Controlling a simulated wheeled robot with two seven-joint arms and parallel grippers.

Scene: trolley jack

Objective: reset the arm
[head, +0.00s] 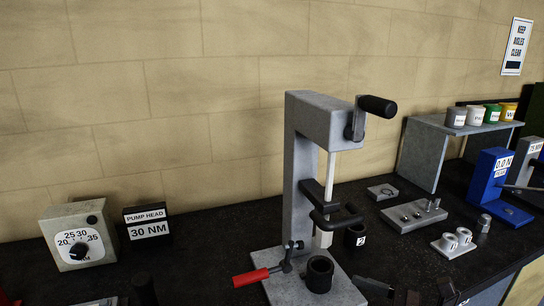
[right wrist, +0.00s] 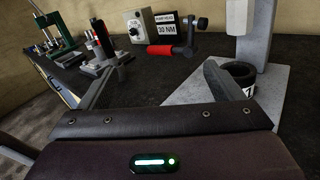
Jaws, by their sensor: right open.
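A grey press (head: 302,150) stands on the bench with a black-gripped crank (head: 376,106) at its top right. A dark arm (head: 318,196) with a black bar sticks out from its column above the base. A red-handled lever (head: 252,277) lies low to the left of the base plate; its red grip also shows in the right wrist view (right wrist: 187,53). A black ring (head: 320,274) sits on the base plate. My right gripper (right wrist: 160,68) is open and empty in front of the press, its right finger near the black ring in that view. My left gripper is not in view.
A dial box (head: 78,240) and a "PUMP HEAD 30 NM" sign (head: 148,222) stand at left. A black cup marked 2 (head: 355,237), a grey plate with pegs (head: 414,215), a blue tester (head: 490,185) and a shelf with cups (head: 463,127) are at right. Bench between sign and press is clear.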

